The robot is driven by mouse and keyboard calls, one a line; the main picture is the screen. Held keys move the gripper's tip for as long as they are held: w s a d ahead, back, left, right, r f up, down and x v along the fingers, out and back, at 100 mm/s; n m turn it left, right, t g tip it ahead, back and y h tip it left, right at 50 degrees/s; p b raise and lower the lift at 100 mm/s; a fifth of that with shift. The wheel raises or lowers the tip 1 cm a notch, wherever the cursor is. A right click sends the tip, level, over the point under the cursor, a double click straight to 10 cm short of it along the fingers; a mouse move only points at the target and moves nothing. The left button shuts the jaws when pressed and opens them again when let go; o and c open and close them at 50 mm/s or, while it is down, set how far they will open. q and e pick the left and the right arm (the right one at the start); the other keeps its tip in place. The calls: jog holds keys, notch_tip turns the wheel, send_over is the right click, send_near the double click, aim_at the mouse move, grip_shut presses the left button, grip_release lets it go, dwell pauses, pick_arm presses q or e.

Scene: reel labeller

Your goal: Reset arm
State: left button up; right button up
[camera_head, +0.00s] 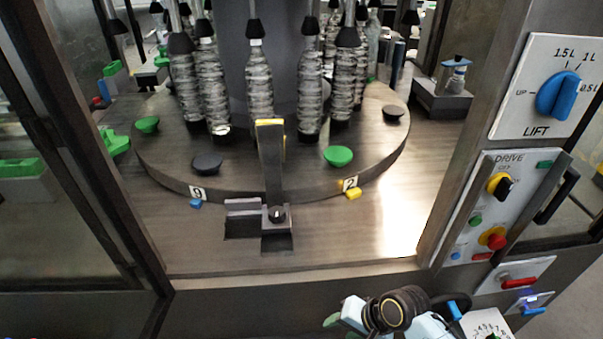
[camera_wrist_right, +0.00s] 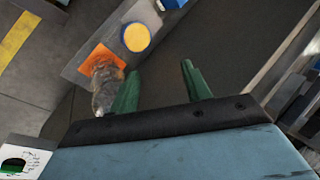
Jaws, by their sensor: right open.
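An upright dark metal arm (camera_head: 271,165) with a yellow top stands on a small bracket (camera_head: 277,222) at the front of the round carousel (camera_head: 240,182). My right gripper (camera_wrist_right: 162,85) is open, with its two green fingers apart and nothing between them. In the head view the right gripper is low in the picture, in front of the machine's front edge and well away from the metal arm; only a light blue part and a bit of green show. My left gripper is not in view.
Several clear bottles (camera_head: 258,85) stand on the carousel under black heads. A control panel (camera_head: 500,210) with knobs and a lift dial (camera_head: 558,95) is at the right. In the wrist view a bottle-like thing (camera_wrist_right: 103,85) shows beside the left finger, near an orange square (camera_wrist_right: 98,55) and yellow disc (camera_wrist_right: 136,37).

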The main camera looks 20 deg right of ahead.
jog(key=s+d+r+n+h, duration=0.3)
jog(key=s+r+n+h, duration=0.1)
jog(key=s+r+n, duration=0.65)
jog(key=s+f+m+g+b, duration=0.15)
jog(key=f+b, duration=0.25)
jog(key=f, duration=1.3)
jog(key=s+f+b, duration=0.2)
jog(key=f+b, duration=0.3)
jog(key=f, duration=1.2)
jog(key=s+d+f+b, duration=0.1)
jog(key=s+f+b, duration=0.2)
jog(key=s+f, duration=0.5)
jog(key=s+d+f+g+b, duration=0.1)
jog(key=s+d+f+b, duration=0.1)
jog(key=s+f, duration=0.6)
notch_tip(320, 180, down, 5)
jog(key=shift+r+n+h+b, duration=0.2)
jog(key=shift+n+h+b, duration=0.15)
jog(key=shift+b, duration=0.35)
